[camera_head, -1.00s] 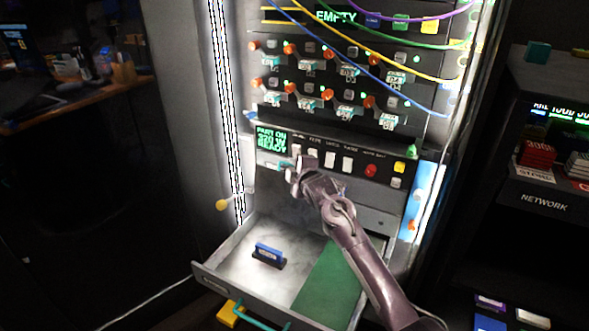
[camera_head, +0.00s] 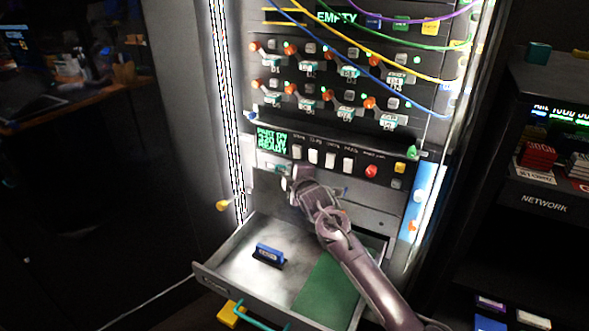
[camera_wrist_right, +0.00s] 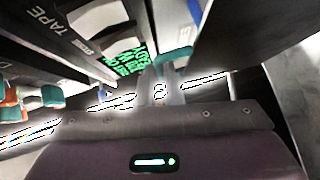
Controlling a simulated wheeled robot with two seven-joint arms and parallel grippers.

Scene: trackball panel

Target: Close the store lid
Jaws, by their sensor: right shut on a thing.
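The store lid appears to be the grey flap (camera_head: 266,192) under the button panel, above the open drawer, in the head view. My right arm covers much of it, so its exact angle is hard to tell. My right gripper (camera_head: 287,178) is at the flap's upper part, just below the panel. It is shut on a small part there, probably the lid's teal handle, which is mostly hidden. In the right wrist view the fingers (camera_wrist_right: 165,86) are close together, with a dark slab beside them at the upper right. My left gripper is out of view.
The drawer (camera_head: 225,255) stands open below, holding a blue cartridge (camera_head: 268,254) and a green pad (camera_head: 322,285). Above are the button panel (camera_head: 330,158) with its green screen (camera_head: 272,139), and switch rows with hanging cables. A yellow knob (camera_head: 222,206) sticks out at left.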

